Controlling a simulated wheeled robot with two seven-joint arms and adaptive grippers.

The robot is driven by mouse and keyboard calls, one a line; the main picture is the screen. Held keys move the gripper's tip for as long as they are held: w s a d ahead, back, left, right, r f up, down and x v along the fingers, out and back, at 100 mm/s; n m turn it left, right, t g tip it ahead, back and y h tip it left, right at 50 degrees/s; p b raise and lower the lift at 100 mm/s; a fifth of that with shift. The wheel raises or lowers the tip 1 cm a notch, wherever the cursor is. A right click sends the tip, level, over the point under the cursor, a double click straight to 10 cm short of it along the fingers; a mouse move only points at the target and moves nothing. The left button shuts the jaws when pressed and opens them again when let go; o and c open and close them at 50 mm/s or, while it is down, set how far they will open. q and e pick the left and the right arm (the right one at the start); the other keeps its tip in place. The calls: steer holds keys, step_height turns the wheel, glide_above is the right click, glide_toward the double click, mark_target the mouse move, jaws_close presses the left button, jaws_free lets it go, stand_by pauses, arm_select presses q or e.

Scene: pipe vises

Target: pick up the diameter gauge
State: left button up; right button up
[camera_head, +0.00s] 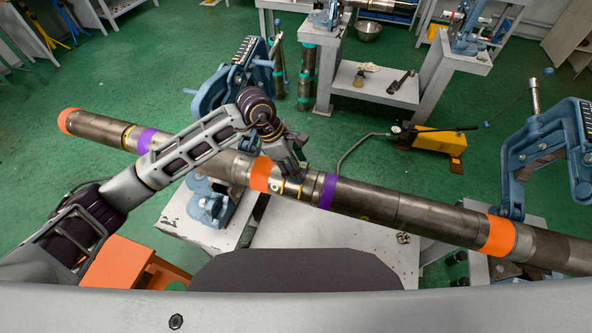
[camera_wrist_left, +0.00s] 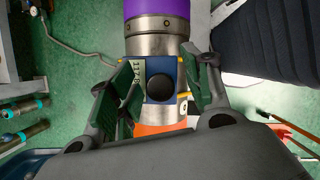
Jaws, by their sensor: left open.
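The diameter gauge (camera_wrist_left: 160,70) shows in the left wrist view as a blue block with a black round knob (camera_wrist_left: 160,88) and pale number markings. It sits on the steel pipe (camera_head: 385,205), between a purple band (camera_wrist_left: 157,9) and an orange band (camera_wrist_left: 150,129). My left gripper (camera_head: 291,168) is over this stretch of pipe and hides most of the gauge in the head view. Its two green-padded fingers (camera_wrist_left: 161,92) are open, one on each side of the gauge. I cannot tell whether they touch it. My right gripper is not in view.
The long pipe runs across the front between a blue vise (camera_head: 235,85) at left and another blue vise (camera_head: 545,150) at right. A grey table (camera_head: 340,235) stands beneath it. A yellow pump (camera_head: 437,141) and a grey workbench (camera_head: 440,80) stand behind on green floor.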

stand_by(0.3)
arm_select(q)
jaws_close()
stand_by(0.3)
